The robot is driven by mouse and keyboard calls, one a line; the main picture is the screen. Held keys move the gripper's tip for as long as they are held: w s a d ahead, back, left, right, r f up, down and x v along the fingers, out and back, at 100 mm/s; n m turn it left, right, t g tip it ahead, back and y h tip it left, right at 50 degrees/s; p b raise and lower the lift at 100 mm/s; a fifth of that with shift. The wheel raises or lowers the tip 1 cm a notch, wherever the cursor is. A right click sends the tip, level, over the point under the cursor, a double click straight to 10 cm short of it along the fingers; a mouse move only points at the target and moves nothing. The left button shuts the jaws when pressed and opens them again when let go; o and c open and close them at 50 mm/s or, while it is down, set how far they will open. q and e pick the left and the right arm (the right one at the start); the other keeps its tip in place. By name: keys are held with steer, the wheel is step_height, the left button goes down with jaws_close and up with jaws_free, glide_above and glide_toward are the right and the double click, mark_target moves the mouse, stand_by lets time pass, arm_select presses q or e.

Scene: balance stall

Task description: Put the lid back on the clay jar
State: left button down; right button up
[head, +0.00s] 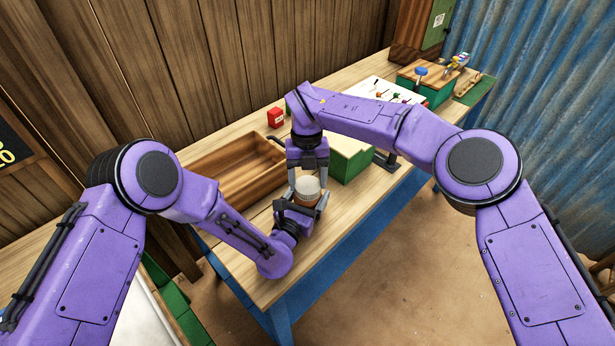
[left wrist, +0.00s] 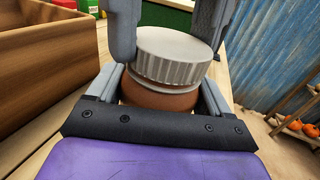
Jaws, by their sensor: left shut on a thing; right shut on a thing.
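The clay jar (left wrist: 158,98) is orange-brown with a pale rim and stands upright on the wooden table. My left gripper (head: 299,207) is shut around its body, one finger on each side in the left wrist view. The lid (left wrist: 172,55) is round, pale grey and ribbed; it also shows in the head view (head: 308,184). My right gripper (head: 308,188) is shut on the lid from above. The lid is over the jar's mouth and looks slightly tilted in the left wrist view. I cannot tell whether it is fully seated. My left gripper hides part of the jar.
An open wooden tray (head: 238,165) lies left of the jar. A green box with a pale top (head: 349,150) stands just behind to the right. A red tin (head: 275,117) is further back. The table's front edge is close to the jar, with bare tabletop (head: 365,197) to the right.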

steer(key=m+y, duration=0.1)
steer(key=m, duration=0.5)
steer(key=shift+d, duration=0.2)
steer(key=m, duration=0.5)
steer(key=shift+s+d+t+y, duration=0.1)
steer(key=shift+t+y, duration=0.2)
steer(key=m, duration=0.3)
steer(key=m+t, duration=0.1)
steer(key=m, duration=0.4)
steer(key=shift+s, duration=0.15)
steer(key=m, duration=0.2)
steer(key=shift+m+t, duration=0.3)
steer(key=m, duration=0.5)
steer(key=shift+s+t, duration=0.1)
steer(key=shift+t, duration=0.3)
steer(key=o, duration=1)
